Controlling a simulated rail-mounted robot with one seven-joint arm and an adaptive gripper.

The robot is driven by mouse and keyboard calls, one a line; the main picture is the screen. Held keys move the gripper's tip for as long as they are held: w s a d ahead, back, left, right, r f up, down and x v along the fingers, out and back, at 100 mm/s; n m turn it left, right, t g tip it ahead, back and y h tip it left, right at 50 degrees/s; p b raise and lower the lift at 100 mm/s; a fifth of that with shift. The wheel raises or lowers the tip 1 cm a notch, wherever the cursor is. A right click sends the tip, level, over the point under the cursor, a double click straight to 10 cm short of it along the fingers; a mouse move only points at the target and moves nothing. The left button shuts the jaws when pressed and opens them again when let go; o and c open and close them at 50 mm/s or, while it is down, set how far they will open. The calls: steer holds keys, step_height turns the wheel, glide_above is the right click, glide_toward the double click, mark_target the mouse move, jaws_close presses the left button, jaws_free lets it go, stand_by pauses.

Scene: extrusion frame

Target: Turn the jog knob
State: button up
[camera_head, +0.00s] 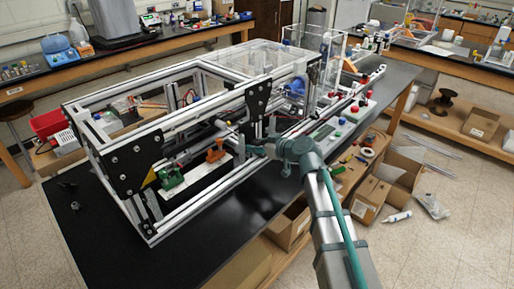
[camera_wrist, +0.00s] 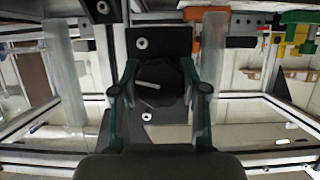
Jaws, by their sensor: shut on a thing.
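The jog knob (camera_wrist: 160,88) is a round black knob with a white pointer line, on a black plate (camera_wrist: 160,42) with pale bolts. The pointer line lies nearly level, tilted slightly down to the right. My gripper (camera_wrist: 159,70) has one finger on each side of the knob and is shut on it. In the head view my gripper (camera_head: 256,148) reaches in at the front of the aluminium extrusion frame (camera_head: 185,121), by a black upright plate (camera_head: 256,104). The knob cannot be made out in the head view.
An orange part (camera_head: 216,152) and a green part (camera_head: 172,180) sit inside the frame to the left of my gripper. A panel with red and green buttons (camera_head: 338,121) lies to the right. The black tabletop (camera_head: 100,235) is mostly clear at front left.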

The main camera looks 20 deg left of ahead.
steer(key=shift+f+m+g+y+b, duration=0.35)
steer(key=shift+m+b, duration=0.45)
steer(key=shift+b, duration=0.35)
steer(key=m+g+y+b, duration=0.1)
steer(key=m+g+b, duration=0.1)
steer(key=m+b, duration=0.1)
steer(key=shift+r, duration=0.15)
steer(key=m+g+y+b, duration=0.1)
steer(key=m+b, duration=0.1)
steer(key=shift+m, duration=0.3)
steer(key=shift+r+m+g+y+b, duration=0.15)
steer(key=shift+m+g+y+b, duration=0.4)
steer(key=shift+m, duration=0.75)
steer(key=o, duration=0.9)
steer(key=shift+d, duration=0.1)
